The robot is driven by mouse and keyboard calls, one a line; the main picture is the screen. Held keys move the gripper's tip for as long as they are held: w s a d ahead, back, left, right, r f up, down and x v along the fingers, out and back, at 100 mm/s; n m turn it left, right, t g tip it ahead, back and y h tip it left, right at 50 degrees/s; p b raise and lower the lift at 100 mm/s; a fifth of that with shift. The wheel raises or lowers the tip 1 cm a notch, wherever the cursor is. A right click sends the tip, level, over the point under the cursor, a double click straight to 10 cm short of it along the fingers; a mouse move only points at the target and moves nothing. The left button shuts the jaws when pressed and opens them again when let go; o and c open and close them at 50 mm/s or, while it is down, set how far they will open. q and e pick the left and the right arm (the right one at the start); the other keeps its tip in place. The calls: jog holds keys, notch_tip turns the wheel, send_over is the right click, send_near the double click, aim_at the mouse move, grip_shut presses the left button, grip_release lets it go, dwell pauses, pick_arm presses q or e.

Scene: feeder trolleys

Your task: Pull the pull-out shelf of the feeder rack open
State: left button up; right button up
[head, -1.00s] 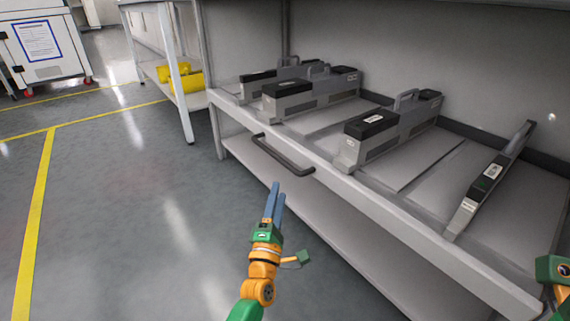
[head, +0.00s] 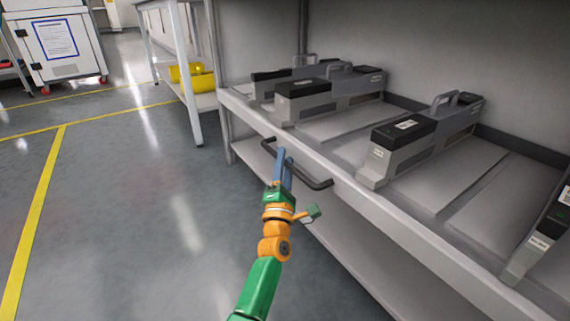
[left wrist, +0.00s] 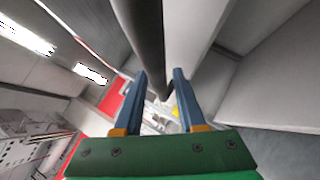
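The pull-out shelf (head: 392,222) of the feeder rack carries several grey-and-black feeders, and its front edge looks flush with the rack. A dark bar handle (head: 316,182) is fixed to its front edge. Firm contact is not visible. My right gripper is out of view.
A lower shelf (head: 335,250) lies under the pull-out shelf. A bench with yellow bins (head: 196,78) stands at the back left, and a white cabinet (head: 62,50) farther left. The grey floor in front of the rack is clear.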

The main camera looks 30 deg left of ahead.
pick_arm(q)
grip_shut()
dwell(1.2)
